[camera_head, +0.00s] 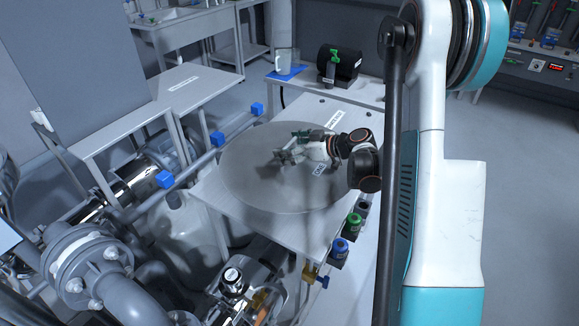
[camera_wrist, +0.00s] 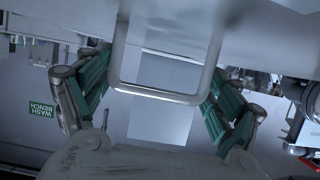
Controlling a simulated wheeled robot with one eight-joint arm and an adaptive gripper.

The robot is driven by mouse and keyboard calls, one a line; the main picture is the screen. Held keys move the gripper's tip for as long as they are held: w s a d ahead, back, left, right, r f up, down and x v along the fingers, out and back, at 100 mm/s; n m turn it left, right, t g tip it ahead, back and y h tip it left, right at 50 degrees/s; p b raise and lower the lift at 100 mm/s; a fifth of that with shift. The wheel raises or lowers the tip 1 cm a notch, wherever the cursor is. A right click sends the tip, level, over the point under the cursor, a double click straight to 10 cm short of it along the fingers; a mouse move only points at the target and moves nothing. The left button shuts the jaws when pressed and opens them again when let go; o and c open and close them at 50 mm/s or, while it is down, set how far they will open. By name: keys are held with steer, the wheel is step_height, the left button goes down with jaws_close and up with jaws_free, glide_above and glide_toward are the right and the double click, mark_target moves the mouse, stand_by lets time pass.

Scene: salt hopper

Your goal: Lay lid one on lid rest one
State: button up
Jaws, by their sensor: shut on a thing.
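A large round grey lid (camera_head: 245,180) lies level over the white bench (camera_head: 345,120) in the head view, covering much of its top. In the wrist view the handle is a pale U-shaped loop (camera_wrist: 160,94) between the two green-padded fingers of my gripper (camera_wrist: 158,100). Whether the lid touches the bench or hangs just above it cannot be told. Lid rest one cannot be made out.
Blue, green and dark knobs (camera_head: 339,250) line the bench's front right edge. A rail with blue blocks (camera_head: 217,138) runs along its left. Pipes and a flanged valve (camera_head: 85,262) fill the lower left. Open floor lies right.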

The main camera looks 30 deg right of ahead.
mark_target(320, 170)
steer(key=shift+f+b, duration=1.1)
steer(key=shift+f, duration=1.9)
steer(key=shift+r, duration=0.1)
steer(key=o, duration=1.7)
steer(key=p+v, duration=0.4)
steer(key=v, duration=0.8)
steer(key=shift+s, duration=0.1)
